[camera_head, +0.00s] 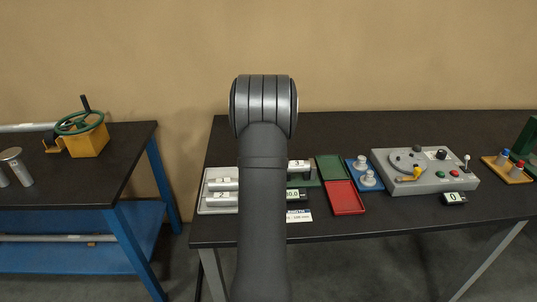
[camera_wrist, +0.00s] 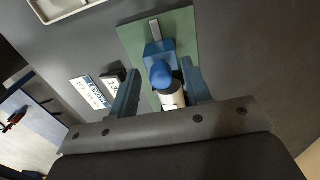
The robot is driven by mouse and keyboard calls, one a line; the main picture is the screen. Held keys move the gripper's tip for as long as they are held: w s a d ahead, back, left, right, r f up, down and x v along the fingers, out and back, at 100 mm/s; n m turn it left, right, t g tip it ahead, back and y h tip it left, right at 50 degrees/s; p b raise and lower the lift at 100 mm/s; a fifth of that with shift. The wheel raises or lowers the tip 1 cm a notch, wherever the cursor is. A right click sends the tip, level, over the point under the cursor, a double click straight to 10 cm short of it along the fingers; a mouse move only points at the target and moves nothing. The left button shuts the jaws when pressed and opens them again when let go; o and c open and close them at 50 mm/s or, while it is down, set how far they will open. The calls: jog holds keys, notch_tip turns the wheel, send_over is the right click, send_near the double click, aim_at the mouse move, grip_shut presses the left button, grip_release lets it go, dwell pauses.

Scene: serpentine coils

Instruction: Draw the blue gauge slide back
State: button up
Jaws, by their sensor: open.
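The blue gauge slide (camera_wrist: 158,52) shows in the wrist view on a green base plate (camera_wrist: 130,38), with a rounded blue knob (camera_wrist: 161,74) on the near side and a grey bar beyond it. My gripper (camera_wrist: 160,68) is open, with one finger on each side of the knob; I cannot tell whether either finger touches it. A pale cylinder (camera_wrist: 172,98) lies just below the knob, between the fingers. In the head view my arm hides the slide and my gripper.
A small display (camera_head: 292,195) and a LENGTH label (camera_head: 298,215) lie beside the gauge. A grey tray with numbered pieces (camera_head: 210,209) is left of it. A green tray (camera_head: 330,168), red tray (camera_head: 345,198) and grey control box (camera_head: 430,180) stand to the right.

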jog(key=shift+r, duration=0.1)
notch_tip(320, 180, up, 17)
dwell(0.4)
jog(key=shift+r, duration=0.1)
notch_tip(320, 180, down, 18)
jog(key=shift+d+r, duration=0.1)
jog(key=shift+r, duration=0.15)
jog(key=shift+d, duration=0.1)
dwell(0.5)
